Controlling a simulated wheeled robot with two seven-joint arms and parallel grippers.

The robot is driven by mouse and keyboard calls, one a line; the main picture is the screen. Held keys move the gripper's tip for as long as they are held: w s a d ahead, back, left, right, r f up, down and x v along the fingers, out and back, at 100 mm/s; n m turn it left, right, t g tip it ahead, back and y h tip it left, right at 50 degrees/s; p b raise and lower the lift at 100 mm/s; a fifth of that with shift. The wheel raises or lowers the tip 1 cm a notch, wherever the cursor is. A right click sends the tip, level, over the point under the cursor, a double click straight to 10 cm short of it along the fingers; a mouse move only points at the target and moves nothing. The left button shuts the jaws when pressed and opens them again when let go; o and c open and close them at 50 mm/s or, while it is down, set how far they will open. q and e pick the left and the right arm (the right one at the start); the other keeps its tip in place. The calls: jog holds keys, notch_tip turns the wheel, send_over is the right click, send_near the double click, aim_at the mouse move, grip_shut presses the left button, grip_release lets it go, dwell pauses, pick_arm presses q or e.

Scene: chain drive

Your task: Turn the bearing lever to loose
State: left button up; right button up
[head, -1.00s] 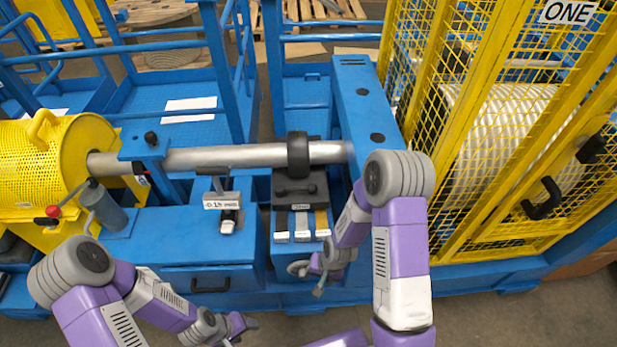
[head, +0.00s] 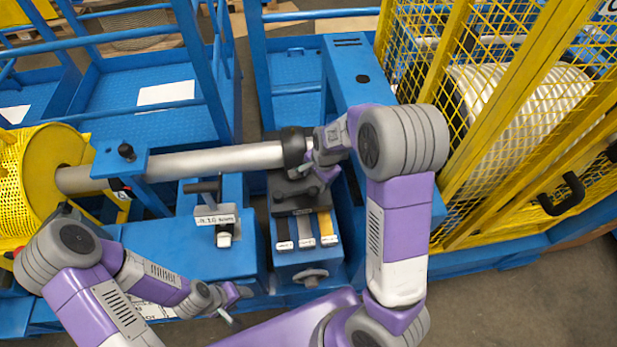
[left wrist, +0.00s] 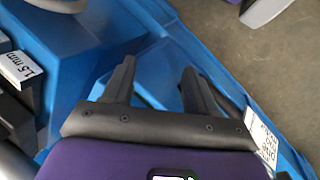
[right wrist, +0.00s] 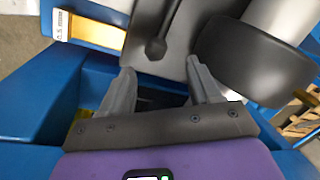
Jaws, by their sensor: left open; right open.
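A short dark lever with a round end (right wrist: 156,48) lies on a dark grey block (right wrist: 110,20) in the right wrist view; I take it as the bearing lever. In the head view the block (head: 290,190) sits below a black collar (head: 294,147) on the grey shaft (head: 210,161), and my right arm partly covers it. My right gripper (head: 318,172) is open at the block's right side. In the right wrist view its fingertips (right wrist: 161,68) straddle the lever's end, apart from it. My left gripper (head: 234,308) is open and empty near the blue frame's front.
Black, grey and yellow strips (head: 304,230) with white ends lie before the block. A T-handle with a white label (head: 215,215) stands left of them. A yellow mesh cage (head: 490,130) bounds the right; a yellow drum (head: 30,180) stands left.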

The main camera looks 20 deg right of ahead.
aim_at(314, 189)
jog(key=f, duration=0.2)
jog(key=f+b, duration=0.1)
jog(key=f, duration=0.1)
jog(key=f+b, duration=0.1)
jog(key=f, duration=0.1)
jog(key=shift+w+a+f, duration=0.25)
jog(key=shift+f, duration=0.1)
jog(key=shift+c, duration=0.3)
grip_shut()
